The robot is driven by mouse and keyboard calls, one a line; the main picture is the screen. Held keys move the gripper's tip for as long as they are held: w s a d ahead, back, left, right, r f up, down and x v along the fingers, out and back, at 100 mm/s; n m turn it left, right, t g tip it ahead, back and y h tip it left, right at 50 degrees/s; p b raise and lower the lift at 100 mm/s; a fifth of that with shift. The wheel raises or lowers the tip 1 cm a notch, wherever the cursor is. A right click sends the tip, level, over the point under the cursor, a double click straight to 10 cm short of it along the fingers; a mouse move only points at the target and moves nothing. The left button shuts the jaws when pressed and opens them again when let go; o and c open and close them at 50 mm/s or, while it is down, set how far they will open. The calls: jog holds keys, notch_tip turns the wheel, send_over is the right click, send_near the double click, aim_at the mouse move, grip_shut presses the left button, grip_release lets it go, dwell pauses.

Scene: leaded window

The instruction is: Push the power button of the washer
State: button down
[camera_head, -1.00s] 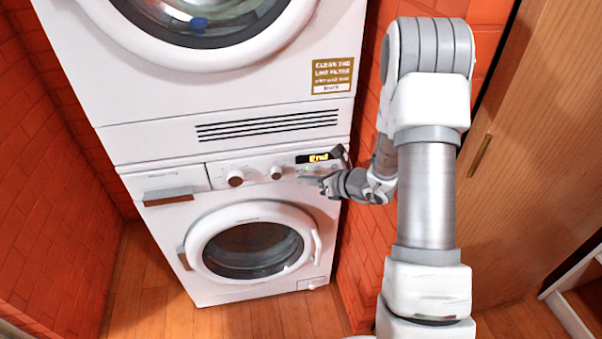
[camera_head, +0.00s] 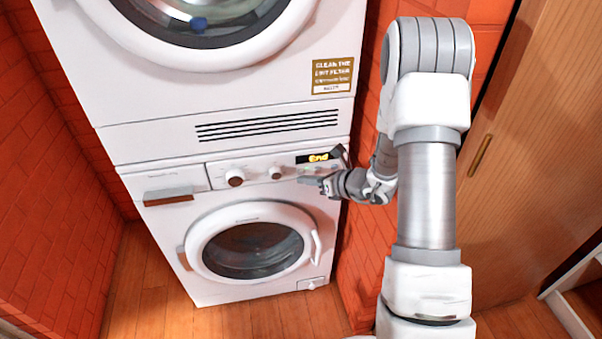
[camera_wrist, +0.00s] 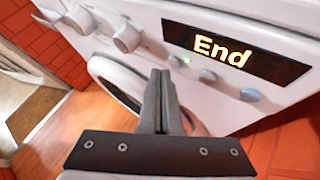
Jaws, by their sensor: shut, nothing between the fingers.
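The white washer (camera_head: 215,215) is the lower of two stacked machines. Its display (camera_head: 318,158) reads "End", also large in the wrist view (camera_wrist: 222,50). Below the display in the wrist view sit a small button (camera_wrist: 175,61), a middle button (camera_wrist: 207,76) and a bluish button (camera_wrist: 250,95). No label shows which is the power button. My gripper (camera_head: 312,181) is shut and empty at the panel's right part. In the wrist view its fingertips (camera_wrist: 160,72) overlap the area just left of the small button; I cannot tell whether they touch the panel.
Two round knobs (camera_head: 235,178) (camera_head: 276,172) stick out left of the display. The washer's round door (camera_head: 308,225) is closed below. The upper machine (camera_head: 150,90) stands above. An orange brick wall (camera_head: 355,250) is close on the right, with a wooden door (camera_head: 530,150) beyond.

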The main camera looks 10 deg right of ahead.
dwell(0.4)
jog(key=shift+w, duration=0.45)
jog(key=shift+w, duration=0.15)
dwell(0.4)
jog(key=shift+s+b, duration=0.4)
jog(key=shift+s, duration=0.2)
jog(key=shift+s, duration=0.15)
jog(key=s+b, duration=0.1)
jog(key=s, duration=0.4)
jog(key=shift+s, duration=0.35)
